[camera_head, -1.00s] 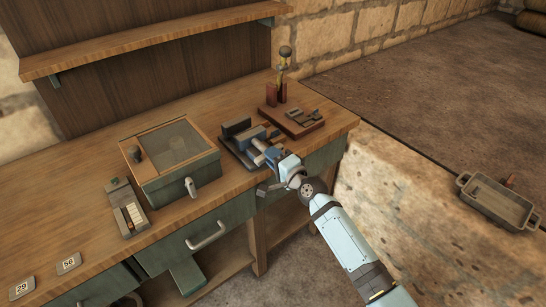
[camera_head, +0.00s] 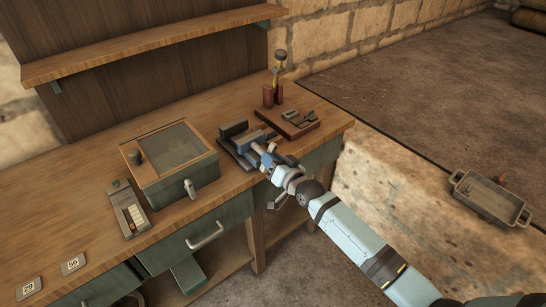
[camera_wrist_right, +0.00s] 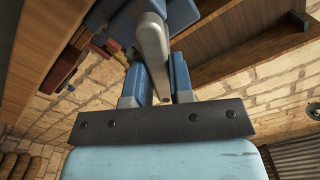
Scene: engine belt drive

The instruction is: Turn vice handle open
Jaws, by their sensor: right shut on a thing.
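The vice (camera_head: 235,137), with dark jaws and blue-grey parts, sits on the bench near its front right edge. My right gripper (camera_head: 268,159) is at the front of the vice and partly covers it. In the right wrist view, the blue fingers (camera_wrist_right: 156,82) are shut on a pale grey bar, the vice handle (camera_wrist_right: 152,50), which stands between them and runs up toward the blue vice body (camera_wrist_right: 178,14). How far the vice jaws stand apart is too small to tell. My left gripper is not in view.
A green box with a glass lid (camera_head: 173,155) stands left of the vice. A wooden board with small metal parts (camera_head: 291,122) lies behind it to the right. A grey tray (camera_head: 490,198) is at far right. The bench's left front is mostly clear.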

